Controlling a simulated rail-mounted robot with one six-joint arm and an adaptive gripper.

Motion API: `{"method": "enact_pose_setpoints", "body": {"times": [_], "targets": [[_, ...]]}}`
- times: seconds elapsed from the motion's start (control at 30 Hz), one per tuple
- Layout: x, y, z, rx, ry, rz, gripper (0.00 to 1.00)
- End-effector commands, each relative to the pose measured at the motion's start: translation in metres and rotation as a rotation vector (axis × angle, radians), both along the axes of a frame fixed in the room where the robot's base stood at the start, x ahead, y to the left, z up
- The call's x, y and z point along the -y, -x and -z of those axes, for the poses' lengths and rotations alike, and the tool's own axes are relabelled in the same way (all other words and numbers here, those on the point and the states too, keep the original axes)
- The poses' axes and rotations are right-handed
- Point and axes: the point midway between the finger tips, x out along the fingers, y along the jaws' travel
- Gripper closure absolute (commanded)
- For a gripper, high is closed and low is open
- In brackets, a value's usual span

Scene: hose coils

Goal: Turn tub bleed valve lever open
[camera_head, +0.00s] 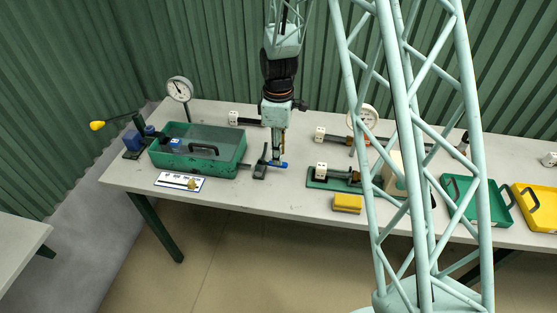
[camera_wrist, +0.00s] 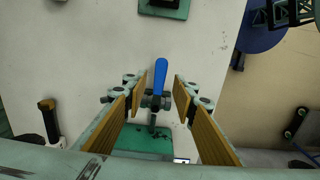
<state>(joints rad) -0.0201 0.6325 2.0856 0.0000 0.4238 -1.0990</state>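The green tub (camera_head: 240,160) with a see-through lid and dark handle sits on the table, left of my gripper in the head view. The bleed valve's blue lever (camera_head: 280,164) is at the tub's right side and points right, away from the tub. In the wrist view the lever (camera_wrist: 160,75) points up the picture from the metal valve body (camera_wrist: 155,101). My gripper (camera_head: 278,154) points down at the lever. In the wrist view my gripper (camera_wrist: 160,87) is open, with one finger on each side of the lever and visible gaps. The fingers' height relative to it is unclear.
A black stand (camera_head: 261,167) is beside the valve. A green plate with a fitting (camera_head: 318,184) and a yellow block (camera_head: 347,203) lie to the right. A labelled card (camera_head: 180,182) lies in front of the tub. Gauges (camera_head: 180,89) stand behind. Bare table lies before the lever.

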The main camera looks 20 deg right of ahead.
Motion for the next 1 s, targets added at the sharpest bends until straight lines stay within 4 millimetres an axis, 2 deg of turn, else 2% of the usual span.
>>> {"method": "enact_pose_setpoints", "body": {"times": [0.2, 0.4, 0.83, 1.0], "targets": [[0.0, 0.001, 0.021, -0.002, 0.0, 0.0, 0.74], [0.0, 0.0, 0.031, 0.0, 0.0, 0.0, 0.74], [0.0, 0.0, 0.035, 0.0, 0.0, 0.0, 0.74], [0.0, 0.0, 0.035, 0.0, 0.0, 0.0, 0.88]]}}
